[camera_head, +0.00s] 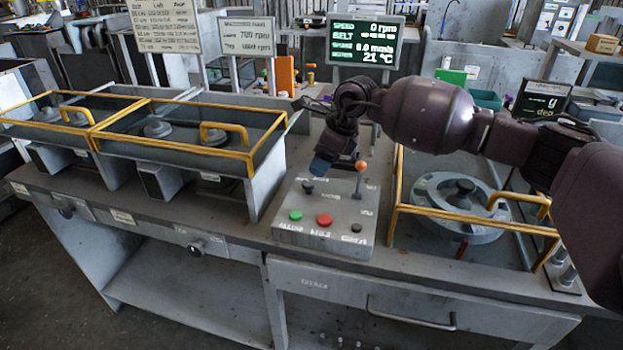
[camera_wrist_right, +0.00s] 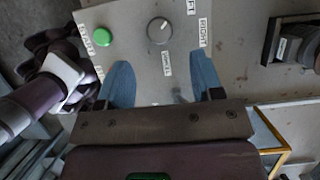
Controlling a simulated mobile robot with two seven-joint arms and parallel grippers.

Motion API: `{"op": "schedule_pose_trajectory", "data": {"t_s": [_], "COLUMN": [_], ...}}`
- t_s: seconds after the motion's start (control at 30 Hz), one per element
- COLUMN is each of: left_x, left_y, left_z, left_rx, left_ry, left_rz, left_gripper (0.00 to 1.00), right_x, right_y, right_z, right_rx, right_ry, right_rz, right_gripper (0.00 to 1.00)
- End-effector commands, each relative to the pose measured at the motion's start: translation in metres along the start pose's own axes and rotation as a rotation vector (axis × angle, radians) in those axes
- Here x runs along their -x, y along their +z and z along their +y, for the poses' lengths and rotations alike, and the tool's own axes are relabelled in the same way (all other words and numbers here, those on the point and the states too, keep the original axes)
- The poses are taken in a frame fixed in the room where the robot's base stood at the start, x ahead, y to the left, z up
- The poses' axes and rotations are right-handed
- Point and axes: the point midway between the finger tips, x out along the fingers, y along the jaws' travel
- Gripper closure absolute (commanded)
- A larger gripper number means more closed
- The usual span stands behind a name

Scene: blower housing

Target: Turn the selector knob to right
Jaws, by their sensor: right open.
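The grey control box (camera_head: 330,222) stands on the bench. The dark selector knob (camera_head: 308,186) sits on its upper left part. In the right wrist view the knob (camera_wrist_right: 159,31) is round and grey, with a white mark pointing to the upper right. A RIGHT label (camera_wrist_right: 204,33) and part of a LEFT label (camera_wrist_right: 191,8) lie to its right. My right gripper (camera_head: 321,165) is above the box near the knob. In the wrist view its two blue fingers (camera_wrist_right: 162,82) are apart with nothing between them, and the knob lies just beyond their tips.
The box also carries a green button (camera_head: 295,215), a red button (camera_head: 325,220), a small black knob (camera_head: 356,228) and an orange-tipped lever (camera_head: 360,170). Yellow-framed guards (camera_head: 250,160) stand left, another (camera_head: 397,205) right. A display screen (camera_head: 365,42) stands behind.

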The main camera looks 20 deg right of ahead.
Motion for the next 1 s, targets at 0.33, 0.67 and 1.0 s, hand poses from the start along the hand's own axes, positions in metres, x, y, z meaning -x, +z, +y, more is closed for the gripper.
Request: {"op": "schedule_pose_trajectory", "data": {"t_s": [0.33,0.67,1.0], "left_x": [-0.003,-0.004,-0.004], "left_y": [-0.002,-0.001,0.001], "left_z": [0.001,0.001,0.001], "left_rx": [-0.002,-0.002,-0.002], "left_ry": [0.002,0.002,0.002], "left_rz": [0.007,0.005,0.001], "left_gripper": [1.00,1.00,1.00], "right_x": [-0.053,-0.064,-0.064], "right_y": [0.000,0.000,0.000], "right_z": [0.000,0.001,0.001], "right_rx": [-0.002,0.000,0.000], "right_ry": [0.003,0.001,0.001], "right_rz": [0.000,-0.001,-0.001], "right_gripper": [0.40,0.40,0.67]}}
